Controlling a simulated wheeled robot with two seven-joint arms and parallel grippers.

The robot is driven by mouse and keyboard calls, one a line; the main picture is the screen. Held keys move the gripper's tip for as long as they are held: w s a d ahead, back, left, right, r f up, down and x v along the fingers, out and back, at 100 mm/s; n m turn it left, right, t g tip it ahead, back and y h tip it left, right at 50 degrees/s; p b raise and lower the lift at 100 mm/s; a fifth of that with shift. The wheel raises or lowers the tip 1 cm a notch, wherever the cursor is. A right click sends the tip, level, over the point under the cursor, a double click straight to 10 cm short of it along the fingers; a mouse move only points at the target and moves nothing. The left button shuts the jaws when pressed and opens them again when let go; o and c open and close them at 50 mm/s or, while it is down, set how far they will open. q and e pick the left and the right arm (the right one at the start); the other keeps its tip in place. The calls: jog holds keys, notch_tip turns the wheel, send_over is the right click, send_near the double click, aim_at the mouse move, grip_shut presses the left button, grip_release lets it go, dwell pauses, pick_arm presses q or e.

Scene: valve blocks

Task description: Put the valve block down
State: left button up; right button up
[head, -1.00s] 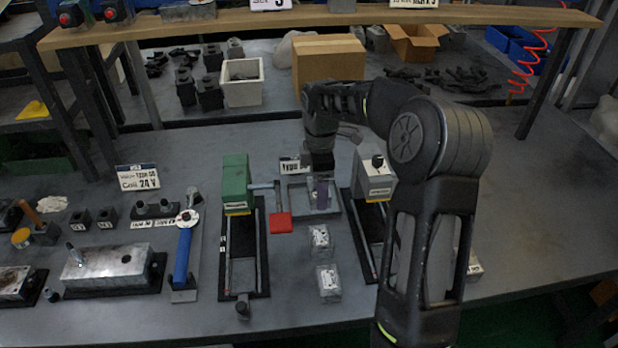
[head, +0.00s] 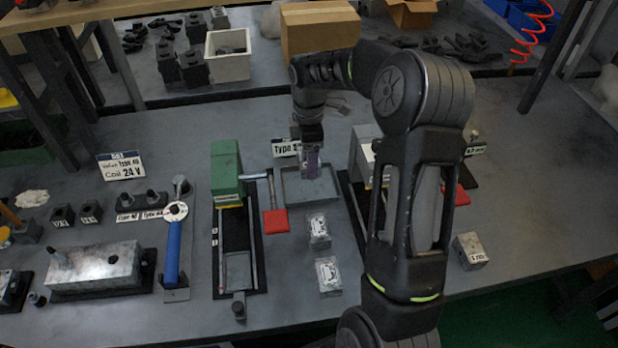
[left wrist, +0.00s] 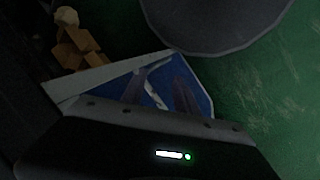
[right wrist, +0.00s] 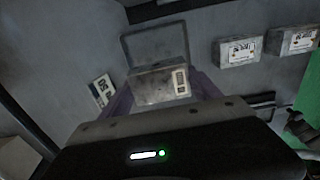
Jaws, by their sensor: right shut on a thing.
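My right gripper (head: 311,174) is over the back part of a shallow grey tray (head: 329,198) in the head view. In the right wrist view, my right gripper (right wrist: 164,92) is shut on a grey metal valve block (right wrist: 157,88) with a white label. The block overlaps the near edge of the tray (right wrist: 155,38) there; I cannot tell whether it touches it. The arm and fingers hide the block in the head view. My left gripper (left wrist: 160,92) is outside the head view.
Two labelled blocks (head: 318,231) (head: 328,276) stand in front of the tray. A grey-topped fixture (head: 363,150) is right, partly behind my arm. Another block (head: 470,250) lies farther right.

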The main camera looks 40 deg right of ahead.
aim_at(309, 186)
notch_tip(309, 186, down, 4)
jog(key=shift+r, duration=0.2)
notch_tip(309, 186, down, 3)
jog(key=shift+f+p, duration=0.15)
jog(key=shift+p, duration=0.4)
jog(key=shift+f, duration=0.2)
jog(key=shift+f, duration=0.2)
jog(key=o, duration=1.7)
